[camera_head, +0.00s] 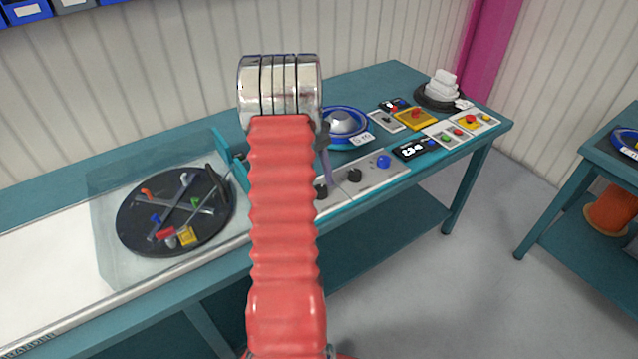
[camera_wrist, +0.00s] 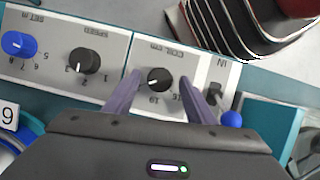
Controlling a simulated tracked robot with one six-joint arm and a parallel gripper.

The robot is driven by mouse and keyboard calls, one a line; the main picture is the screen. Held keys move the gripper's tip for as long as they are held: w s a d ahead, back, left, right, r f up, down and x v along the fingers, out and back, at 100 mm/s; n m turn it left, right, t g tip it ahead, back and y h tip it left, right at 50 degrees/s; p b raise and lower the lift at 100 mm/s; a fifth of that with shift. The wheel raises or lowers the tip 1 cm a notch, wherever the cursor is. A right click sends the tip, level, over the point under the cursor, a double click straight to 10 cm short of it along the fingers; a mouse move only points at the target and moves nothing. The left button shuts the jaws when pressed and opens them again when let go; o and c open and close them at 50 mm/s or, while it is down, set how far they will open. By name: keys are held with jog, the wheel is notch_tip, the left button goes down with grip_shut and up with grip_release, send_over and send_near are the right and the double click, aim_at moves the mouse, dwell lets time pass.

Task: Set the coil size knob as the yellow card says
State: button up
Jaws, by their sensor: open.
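The coil size knob (camera_wrist: 158,79) is a black round knob on a light panel marked "COIL cm", upside down in the wrist view. Its pale mark points to the lower left in that picture; numbers 16 and 19 show beside it, others are hidden. My gripper (camera_wrist: 160,84) is open, with one purple finger on each side of the knob. I cannot tell whether the fingers touch it. In the head view the knob (camera_head: 320,191) shows at the edge of my red arm, which covers much of the gripper. I cannot make out a yellow card.
A black speed knob (camera_wrist: 84,61) and a blue knob (camera_wrist: 19,44) sit along the same panel. A switch (camera_wrist: 214,92) is on the knob's other side. A clear-guarded turntable (camera_head: 140,235), a blue reel (camera_head: 344,138) and button boxes (camera_head: 415,118) crowd the bench.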

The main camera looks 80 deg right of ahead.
jog(key=v, duration=1.3)
jog(key=shift+w, duration=0.15)
jog(key=shift+r, duration=0.1)
